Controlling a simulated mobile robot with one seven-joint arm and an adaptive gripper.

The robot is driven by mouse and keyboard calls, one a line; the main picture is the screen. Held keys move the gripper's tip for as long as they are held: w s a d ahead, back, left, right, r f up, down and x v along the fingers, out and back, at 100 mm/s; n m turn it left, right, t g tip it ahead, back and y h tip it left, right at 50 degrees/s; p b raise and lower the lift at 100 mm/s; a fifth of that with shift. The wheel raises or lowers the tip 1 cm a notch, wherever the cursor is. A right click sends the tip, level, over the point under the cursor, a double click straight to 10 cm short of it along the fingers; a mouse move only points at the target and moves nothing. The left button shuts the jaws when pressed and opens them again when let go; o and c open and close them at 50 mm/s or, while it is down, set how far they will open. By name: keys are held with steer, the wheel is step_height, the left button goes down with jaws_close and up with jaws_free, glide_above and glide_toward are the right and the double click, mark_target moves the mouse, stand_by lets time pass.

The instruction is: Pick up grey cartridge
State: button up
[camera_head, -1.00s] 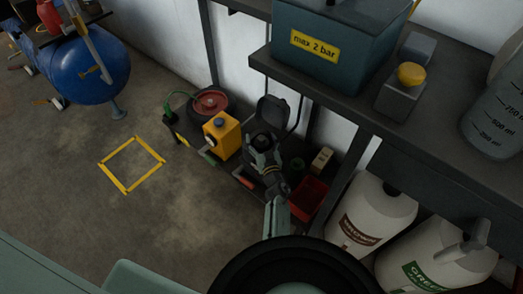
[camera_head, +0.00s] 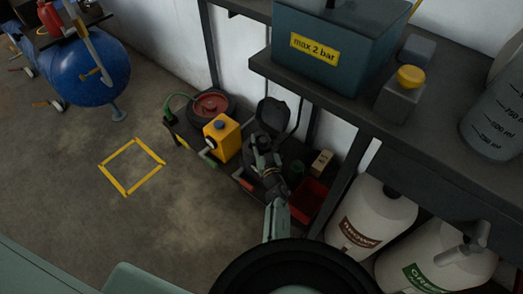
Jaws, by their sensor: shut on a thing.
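My gripper (camera_head: 261,143) is low over the dark cart by the wall, right of the yellow canister (camera_head: 222,137). Its fingers are shut on a dark grey thing, taken as the grey cartridge (camera_head: 252,156). The fingers and wrist cover much of it, and its outline is hard to tell against the dark cart. I cannot tell whether it is clear of the surface beneath.
A red-lidded drum (camera_head: 210,104) stands behind the canister. A dark round thing (camera_head: 272,113) is behind my gripper. A red bin (camera_head: 308,199) and a small beige box (camera_head: 321,162) are to the right. White jugs (camera_head: 370,217) stand under the shelf (camera_head: 420,150).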

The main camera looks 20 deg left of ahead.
jaws_close()
